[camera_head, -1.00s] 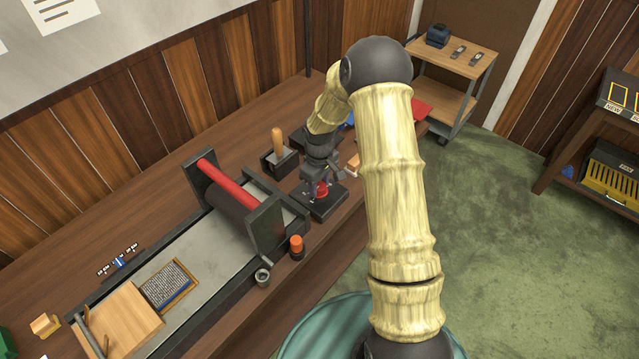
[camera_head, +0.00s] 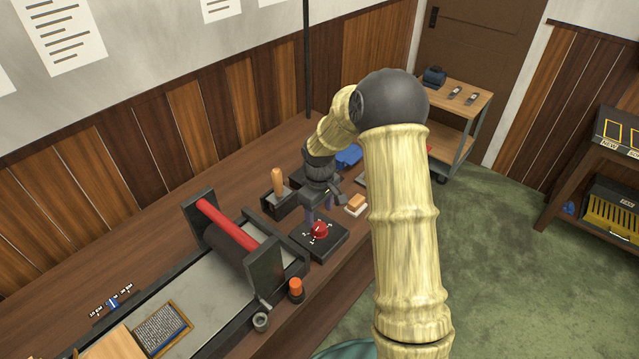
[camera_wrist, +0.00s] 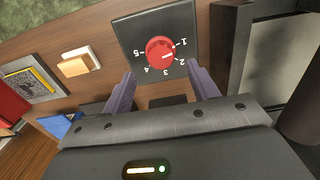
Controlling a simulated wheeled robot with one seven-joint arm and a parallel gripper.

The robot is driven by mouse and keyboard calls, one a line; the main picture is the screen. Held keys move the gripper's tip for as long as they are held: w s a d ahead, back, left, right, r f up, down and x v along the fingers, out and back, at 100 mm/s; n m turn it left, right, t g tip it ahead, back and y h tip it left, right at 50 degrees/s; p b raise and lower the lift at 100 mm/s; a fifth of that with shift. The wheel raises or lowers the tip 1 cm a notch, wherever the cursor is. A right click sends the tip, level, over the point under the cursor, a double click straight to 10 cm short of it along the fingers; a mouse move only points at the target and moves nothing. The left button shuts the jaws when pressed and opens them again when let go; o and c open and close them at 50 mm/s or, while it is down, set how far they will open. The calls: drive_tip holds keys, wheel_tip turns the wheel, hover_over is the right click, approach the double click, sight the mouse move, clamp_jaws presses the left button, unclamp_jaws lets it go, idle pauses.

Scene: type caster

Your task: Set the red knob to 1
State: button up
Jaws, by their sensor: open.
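The red knob (camera_head: 318,231) sits on a black dial box (camera_head: 330,246) on the bench. In the wrist view the knob (camera_wrist: 158,50) is ringed by white numbers 1 to 5 on its plate (camera_wrist: 127,32). Its white mark is on the right side and seems to point near 2; the exact setting is hard to tell. My gripper (camera_head: 325,206) is just above and behind the knob, apart from it. In the wrist view its two purple fingers (camera_wrist: 160,80) are spread and empty, below the knob in the picture.
A press with a red roller bar (camera_head: 228,224) stands left of the dial box. An orange-topped piece (camera_head: 296,287) is in front. A wooden-handled tool in a dark holder (camera_head: 279,190) and an orange-and-white block (camera_head: 356,203) are close by.

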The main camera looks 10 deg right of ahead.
sight(319, 226)
wheel_tip(319, 226, up, 12)
drive_tip(key=shift+f+b, duration=0.2)
drive_tip(key=shift+b, duration=0.25)
drive_tip(key=s+f+m+t, duration=0.1)
drive_tip(key=s+m, duration=0.6)
drive_tip(key=s, duration=1.4)
drive_tip(key=shift+f+t, duration=0.25)
drive_tip(key=shift+t, duration=0.55)
drive_tip(key=shift+s, duration=0.1)
